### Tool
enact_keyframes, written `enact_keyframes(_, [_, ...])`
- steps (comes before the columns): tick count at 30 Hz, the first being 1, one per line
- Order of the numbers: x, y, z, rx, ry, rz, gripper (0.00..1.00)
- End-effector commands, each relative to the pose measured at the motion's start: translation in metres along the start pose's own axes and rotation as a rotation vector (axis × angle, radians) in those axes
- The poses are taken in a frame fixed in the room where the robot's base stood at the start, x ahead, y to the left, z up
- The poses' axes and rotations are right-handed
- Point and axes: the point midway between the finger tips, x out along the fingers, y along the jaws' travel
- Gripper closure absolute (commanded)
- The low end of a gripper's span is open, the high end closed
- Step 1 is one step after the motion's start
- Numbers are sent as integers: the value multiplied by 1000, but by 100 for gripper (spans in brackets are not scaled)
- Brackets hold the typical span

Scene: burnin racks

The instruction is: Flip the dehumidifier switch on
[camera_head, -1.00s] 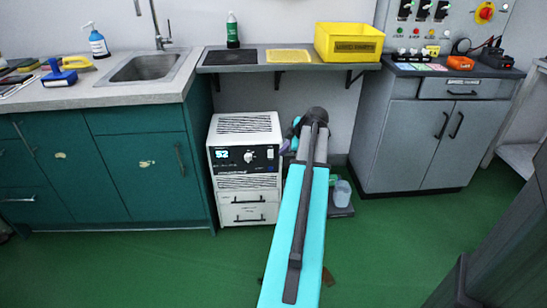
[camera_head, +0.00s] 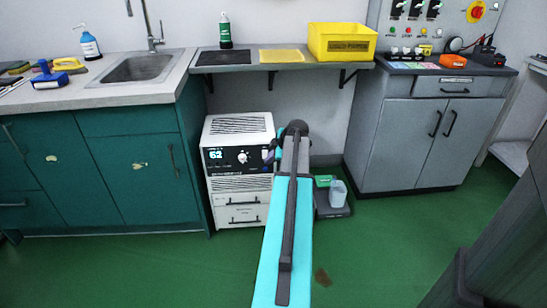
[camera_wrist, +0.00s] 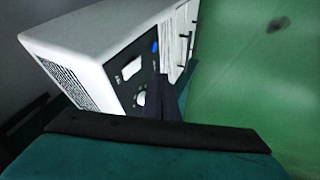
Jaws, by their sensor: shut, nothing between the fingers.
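The white dehumidifier (camera_head: 238,190) stands on the floor under the shelf, with a black control panel (camera_head: 225,160) carrying a lit cyan display and a round knob. In the wrist view the dehumidifier (camera_wrist: 90,40) appears tilted, with a pale rectangle (camera_wrist: 131,68), a knob (camera_wrist: 140,98) and a small blue patch (camera_wrist: 155,47) on its panel. I cannot tell which part is the switch. My gripper (camera_wrist: 163,88) is shut and empty, in front of the panel; the head view shows it at the panel's right end. It hides part of the panel; contact is unclear.
A shelf (camera_head: 238,68) with a yellow bin (camera_head: 342,41) is above. Teal cabinets (camera_head: 140,180) stand close on the left, grey cabinets (camera_head: 425,130) on the right. A low dark stand (camera_head: 332,211) with a translucent container (camera_head: 338,193) is right of the dehumidifier. The green floor in front is mostly open.

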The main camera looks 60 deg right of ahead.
Motion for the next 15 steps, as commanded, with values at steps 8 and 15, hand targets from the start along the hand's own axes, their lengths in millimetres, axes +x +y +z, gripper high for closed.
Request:
enact_keyframes(8, [24, 15, 2, 0, 0, 1, 100])
enact_keyframes(15, [32, 28, 3, 0, 0, 1, 100])
